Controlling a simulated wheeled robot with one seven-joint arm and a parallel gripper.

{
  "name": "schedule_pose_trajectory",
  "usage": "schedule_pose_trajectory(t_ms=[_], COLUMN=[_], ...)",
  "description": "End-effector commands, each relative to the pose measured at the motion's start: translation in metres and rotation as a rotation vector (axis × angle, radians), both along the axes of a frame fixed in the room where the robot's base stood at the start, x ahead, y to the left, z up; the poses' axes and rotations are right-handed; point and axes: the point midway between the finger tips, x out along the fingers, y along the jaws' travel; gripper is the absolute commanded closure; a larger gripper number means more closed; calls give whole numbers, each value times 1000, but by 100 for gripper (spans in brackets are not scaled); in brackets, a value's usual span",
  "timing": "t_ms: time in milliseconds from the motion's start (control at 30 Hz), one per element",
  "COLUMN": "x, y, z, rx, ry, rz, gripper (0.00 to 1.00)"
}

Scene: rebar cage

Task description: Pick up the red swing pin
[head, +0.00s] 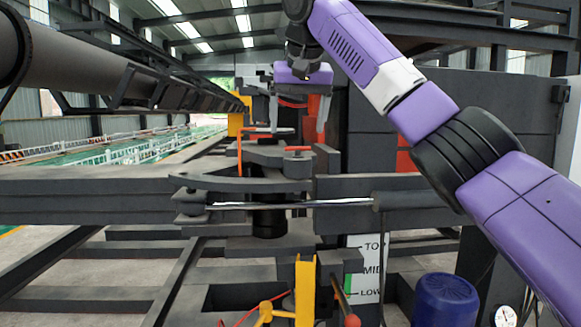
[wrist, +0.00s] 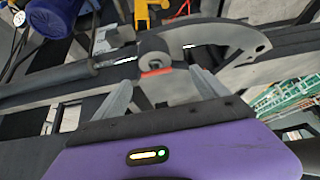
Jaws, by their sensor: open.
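A small red-topped pin, the red swing pin (head: 297,149), stands in a dark grey pivot block (head: 298,167) at the middle of the head view. In the wrist view the red part of the pin (wrist: 155,72) shows beside a grey round boss (wrist: 153,50), between the fingers in the picture. My gripper (head: 298,124) hangs with its fingers pointing down above and behind the pin in the head view. Its two fingers (wrist: 160,82) are spread and nothing is between them. I cannot tell the exact gap to the pin.
A grey swing arm (head: 245,183) and a shiny piston rod (head: 300,204) cross in front. An orange upright rod (head: 239,158) stands left of the pin. A yellow post (head: 305,290) and a blue motor (head: 445,300) are low in front. Dark beams surround the pin.

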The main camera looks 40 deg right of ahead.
Motion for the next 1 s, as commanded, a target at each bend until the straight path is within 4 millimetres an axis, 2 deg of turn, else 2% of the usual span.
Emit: schedule_pose_trajectory(t_ms=[67, 167, 467, 733, 1000], x=[-8, -10, 4, 21, 25], y=[-4, -6, -16, -29, -31], z=[11, 11, -12, -43, -50], rx=[-6, -8, -9, -8, -7], ry=[4, 9, 10, 10, 6], rz=[-19, -29, -28, -28, -26], gripper=[16, 16, 16, 16, 16])
